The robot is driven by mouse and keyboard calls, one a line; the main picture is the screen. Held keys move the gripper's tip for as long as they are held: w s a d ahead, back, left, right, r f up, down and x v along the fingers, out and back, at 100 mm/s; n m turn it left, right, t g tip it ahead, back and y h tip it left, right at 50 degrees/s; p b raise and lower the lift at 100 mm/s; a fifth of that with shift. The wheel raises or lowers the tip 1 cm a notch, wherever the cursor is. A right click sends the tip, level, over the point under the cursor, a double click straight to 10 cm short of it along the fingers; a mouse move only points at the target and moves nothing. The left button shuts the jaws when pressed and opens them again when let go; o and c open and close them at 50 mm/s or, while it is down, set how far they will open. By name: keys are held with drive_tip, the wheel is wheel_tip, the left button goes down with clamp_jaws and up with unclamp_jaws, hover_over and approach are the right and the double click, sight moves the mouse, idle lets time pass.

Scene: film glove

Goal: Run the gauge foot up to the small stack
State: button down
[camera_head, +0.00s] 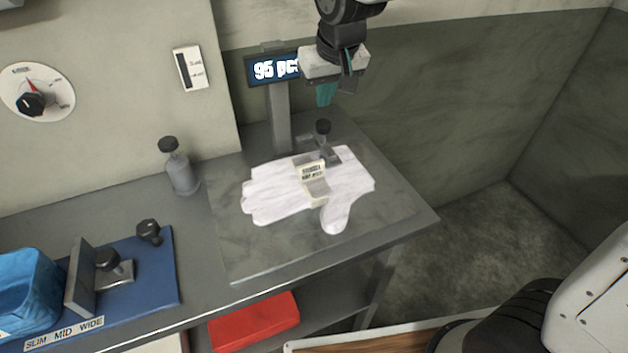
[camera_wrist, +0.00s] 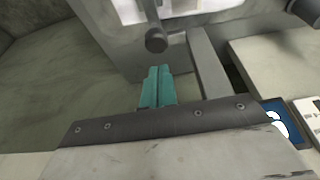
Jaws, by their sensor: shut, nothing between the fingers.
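A white glove stack (camera_head: 275,190) with a cream labelled band (camera_head: 312,180) lies on a grey plate (camera_head: 400,215). A metal piece with a black knob (camera_head: 323,127) stands at the stack's back edge. A second metal piece, an upright plate with a foot and black knob (camera_head: 108,262), stands on a blue mat beside a blue bundle (camera_head: 25,280). I cannot tell which is the gauge foot. My gripper (camera_head: 325,95) is shut and empty, above and behind the glove stack. In the wrist view its teal fingertips (camera_wrist: 157,72) meet below a dark knob (camera_wrist: 156,40).
A display reading 95 pcs (camera_head: 272,69) stands on a post behind the plate. A grey knobbed cylinder (camera_head: 180,170) and a small dark knob (camera_head: 149,231) are to the left. The mat bears a SLIM MID WIDE label (camera_head: 65,333). A red box (camera_head: 254,321) is below.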

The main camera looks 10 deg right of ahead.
wheel_tip(320, 180, up, 10)
drive_tip(key=shift+r, duration=0.15)
idle(0.8)
idle(0.4)
